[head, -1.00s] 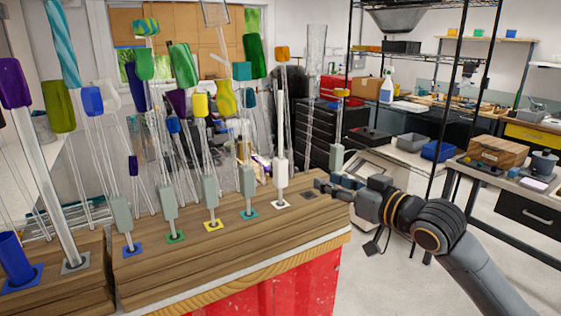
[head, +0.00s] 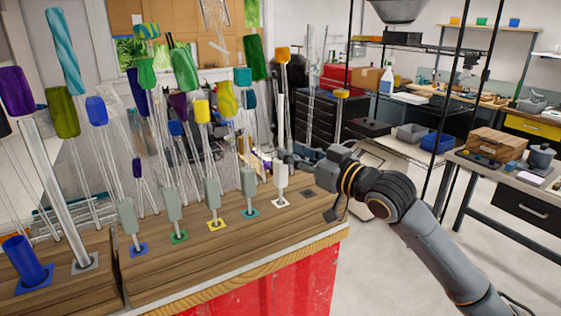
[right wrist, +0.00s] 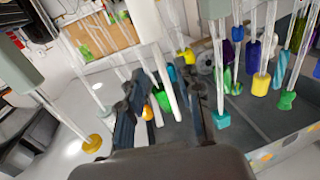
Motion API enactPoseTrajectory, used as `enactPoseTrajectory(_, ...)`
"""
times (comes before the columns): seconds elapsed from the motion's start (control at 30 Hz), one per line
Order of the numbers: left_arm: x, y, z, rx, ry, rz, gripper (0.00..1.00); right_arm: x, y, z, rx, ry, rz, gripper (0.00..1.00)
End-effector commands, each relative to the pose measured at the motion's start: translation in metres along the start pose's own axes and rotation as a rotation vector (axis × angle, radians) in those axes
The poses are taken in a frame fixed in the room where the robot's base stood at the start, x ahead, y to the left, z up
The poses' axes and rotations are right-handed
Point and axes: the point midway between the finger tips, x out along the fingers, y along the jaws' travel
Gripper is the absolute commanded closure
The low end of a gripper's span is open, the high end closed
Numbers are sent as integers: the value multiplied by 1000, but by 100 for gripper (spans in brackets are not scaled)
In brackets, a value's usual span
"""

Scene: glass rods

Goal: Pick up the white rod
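The white rod (head: 280,122) stands upright, with a white block low on it (head: 281,174), above a white square (head: 281,203) on the wooden board. In the right wrist view the white rod (right wrist: 164,75) runs between my fingers, with its thick white block at the top. My right gripper (head: 288,159) is at the rod, just above the block. In the right wrist view its two dark fingers (right wrist: 160,105) stand apart on either side of the rod, with gaps visible. My left gripper is not in view.
Several rods with grey blocks stand in a row left of the white one, nearest over a teal square (head: 250,214). An orange-topped rod (head: 283,54) rises close behind. The wooden board (head: 190,262) has a bare strip in front. A dark square (head: 312,219) lies at right.

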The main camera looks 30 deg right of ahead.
Motion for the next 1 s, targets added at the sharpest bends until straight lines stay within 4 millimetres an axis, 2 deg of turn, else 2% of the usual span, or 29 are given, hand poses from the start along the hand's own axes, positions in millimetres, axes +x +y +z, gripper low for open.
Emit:
enactPoseTrajectory(0.2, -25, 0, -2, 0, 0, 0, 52, 30, -1, -6, 4, 0, -1, 65)
enactPoseTrajectory(0.3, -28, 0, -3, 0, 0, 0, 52, 43, 0, -4, 3, 1, 0, 65)
enactPoseTrajectory(0.43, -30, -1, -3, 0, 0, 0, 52, 50, 0, 0, 1, -1, 0, 65)
enactPoseTrajectory(0.63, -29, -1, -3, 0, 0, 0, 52, 50, 0, 1, 0, -1, 0, 65)
enactPoseTrajectory(0.8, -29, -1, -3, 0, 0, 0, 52, 50, 0, 1, 0, -1, 0, 100)
enactPoseTrajectory(1.0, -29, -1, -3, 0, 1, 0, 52, 50, 0, 0, 0, 0, 0, 100)
